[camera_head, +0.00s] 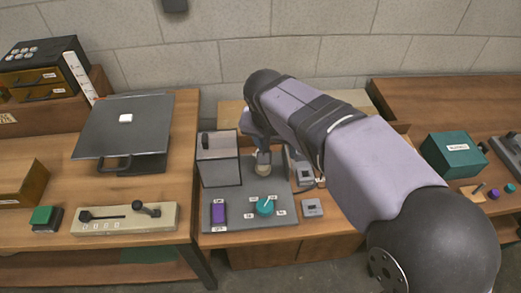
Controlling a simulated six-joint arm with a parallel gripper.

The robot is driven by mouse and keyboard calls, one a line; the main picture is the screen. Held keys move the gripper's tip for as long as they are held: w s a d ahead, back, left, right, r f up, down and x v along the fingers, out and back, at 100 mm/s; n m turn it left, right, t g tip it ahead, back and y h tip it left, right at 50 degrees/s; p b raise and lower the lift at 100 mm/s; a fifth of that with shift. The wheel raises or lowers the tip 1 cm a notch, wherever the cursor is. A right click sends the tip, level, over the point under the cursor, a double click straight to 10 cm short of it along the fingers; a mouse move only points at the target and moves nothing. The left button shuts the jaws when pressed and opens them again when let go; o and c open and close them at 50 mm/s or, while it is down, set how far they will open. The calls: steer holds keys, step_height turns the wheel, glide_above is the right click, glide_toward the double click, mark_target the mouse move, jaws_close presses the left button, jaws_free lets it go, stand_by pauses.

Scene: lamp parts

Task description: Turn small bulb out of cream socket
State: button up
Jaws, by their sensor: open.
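A small cream-coloured piece, which looks like the cream socket (262,169), stands upright on the grey board near its back edge. My gripper (262,152) points down right above it, at the end of my arm, which reaches in from the right. The gripper is open; its fingers are small and partly hidden by the wrist. I cannot make out the small bulb; it may be hidden between or behind the fingers. Whether the fingers touch anything cannot be told.
A clear-fronted box (218,170) stands just left of the socket. In front are a purple block (219,214) and a teal knob (265,207). Small grey fixtures (304,172) sit close on the right, beside my arm. A green box (457,153) stands on the right bench.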

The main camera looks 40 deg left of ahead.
steer(key=shift+y, duration=0.3)
steer(key=shift+w+a+f+p, duration=0.1)
steer(key=shift+a+f+p, duration=0.15)
steer(key=shift+a+f, duration=0.7)
steer(key=shift+w+a+f+p, duration=0.15)
steer(key=shift+a+f, duration=0.35)
steer(key=shift+f, duration=0.75)
steer(key=shift+s+a+f+p, duration=0.1)
steer(key=shift+a+f+p, duration=0.2)
steer(key=shift+a+f, duration=0.65)
steer(key=shift+d+f, duration=0.1)
steer(key=shift+d, duration=0.1)
steer(key=c, duration=1)
steer(key=shift+n, duration=0.4)
steer(key=shift+n+y+p, duration=0.4)
steer(key=shift+n+p, duration=0.25)
steer(key=shift+n, duration=0.35)
steer(key=shift+n+g+y+p, duration=0.4)
steer(key=shift+n+g+p, duration=0.2)
steer(key=shift+n+p, duration=0.8)
steer(key=shift+n, duration=0.3)
